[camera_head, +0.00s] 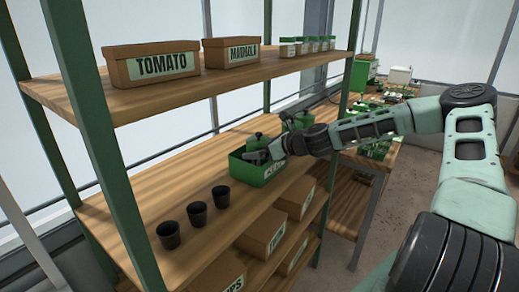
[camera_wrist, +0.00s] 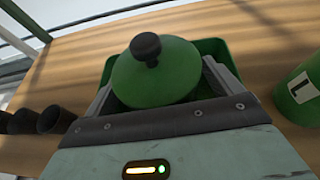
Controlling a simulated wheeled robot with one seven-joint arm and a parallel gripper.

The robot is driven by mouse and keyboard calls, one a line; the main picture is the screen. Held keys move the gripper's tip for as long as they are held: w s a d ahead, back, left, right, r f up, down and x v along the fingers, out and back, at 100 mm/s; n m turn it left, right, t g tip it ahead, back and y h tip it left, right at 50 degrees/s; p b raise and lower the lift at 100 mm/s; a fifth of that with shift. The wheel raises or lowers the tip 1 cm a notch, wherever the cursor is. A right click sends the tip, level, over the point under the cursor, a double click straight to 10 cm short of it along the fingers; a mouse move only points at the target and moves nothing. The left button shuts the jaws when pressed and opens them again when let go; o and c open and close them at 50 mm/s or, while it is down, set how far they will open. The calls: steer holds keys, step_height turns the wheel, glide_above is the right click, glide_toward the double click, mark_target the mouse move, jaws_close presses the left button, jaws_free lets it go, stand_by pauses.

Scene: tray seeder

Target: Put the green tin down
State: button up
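The green tin has a round lid with a black knob. In the wrist view the tin (camera_wrist: 157,75) sits between the two fingers of my gripper (camera_wrist: 160,92), which close on its sides. In the head view the tin (camera_head: 256,141) shows at the green bin (camera_head: 262,176), with its lid above the bin's rim. My gripper (camera_head: 270,152) reaches in from the right. The bin (camera_wrist: 215,50) also shows behind and around the tin in the wrist view. The tin's base is hidden, so I cannot tell whether it touches the bin's floor.
Several black pots (camera_head: 196,213) stand on the middle shelf (camera_head: 150,195), left of the bin. Another green tin marked L (camera_wrist: 300,94) stands to the right. A green post (camera_head: 352,50) stands near my arm.

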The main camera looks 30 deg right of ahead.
steer(key=b+v, duration=0.2)
steer(key=v, duration=1)
steer(key=shift+b, duration=0.3)
stand_by(0.3)
